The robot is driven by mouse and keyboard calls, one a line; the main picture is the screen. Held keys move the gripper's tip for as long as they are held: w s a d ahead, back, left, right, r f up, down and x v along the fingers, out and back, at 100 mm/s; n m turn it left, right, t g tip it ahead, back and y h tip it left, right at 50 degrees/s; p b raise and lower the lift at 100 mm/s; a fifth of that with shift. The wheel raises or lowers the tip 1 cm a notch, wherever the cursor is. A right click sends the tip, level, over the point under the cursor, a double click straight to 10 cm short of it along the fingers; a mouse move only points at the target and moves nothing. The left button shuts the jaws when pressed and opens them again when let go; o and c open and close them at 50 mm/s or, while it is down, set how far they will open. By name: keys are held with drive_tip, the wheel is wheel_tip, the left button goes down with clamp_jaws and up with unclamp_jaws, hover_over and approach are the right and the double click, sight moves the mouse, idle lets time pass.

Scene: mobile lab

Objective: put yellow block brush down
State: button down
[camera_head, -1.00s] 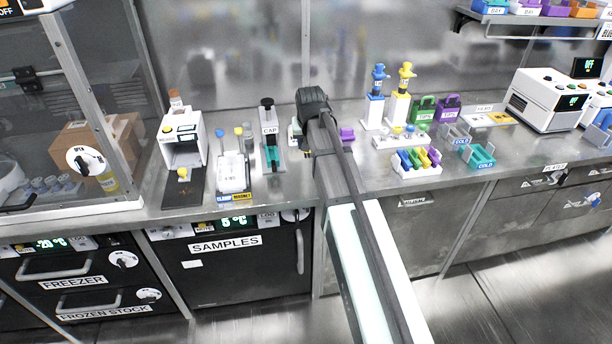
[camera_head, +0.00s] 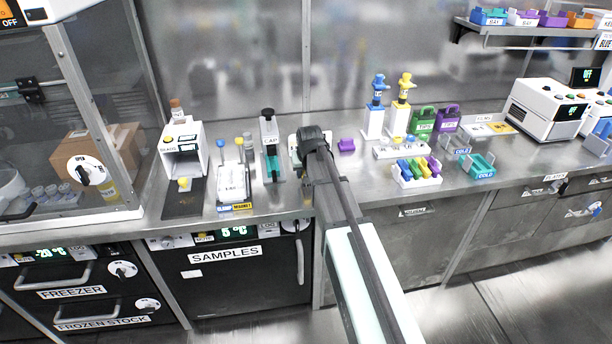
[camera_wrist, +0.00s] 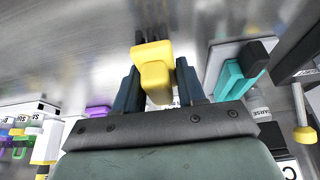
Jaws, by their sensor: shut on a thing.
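The yellow block brush (camera_wrist: 153,68) is in my gripper (camera_wrist: 158,90) in the wrist view. It has a yellow block body and dark bristles (camera_wrist: 153,18) at its far end. The two dark fingers are shut on it, one on each side. In the head view my wrist (camera_head: 313,138) is over the steel bench, right of the CAP device. The brush and the fingertips are hidden or too small to make out there. I cannot tell whether the brush touches anything.
The CAP device (camera_head: 270,150) with a teal part stands close left of my wrist; it also shows in the wrist view (camera_wrist: 232,75). A white item (camera_head: 293,142) is partly hidden behind my wrist. A purple block (camera_head: 347,145) lies to the right.

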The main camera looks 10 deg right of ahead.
drive_tip(key=shift+f, duration=0.8)
drive_tip(key=shift+f, duration=0.1)
drive_tip(key=c, duration=0.7)
unclamp_jaws()
drive_tip(key=shift+o, duration=0.2)
drive_tip(key=v, duration=1.2)
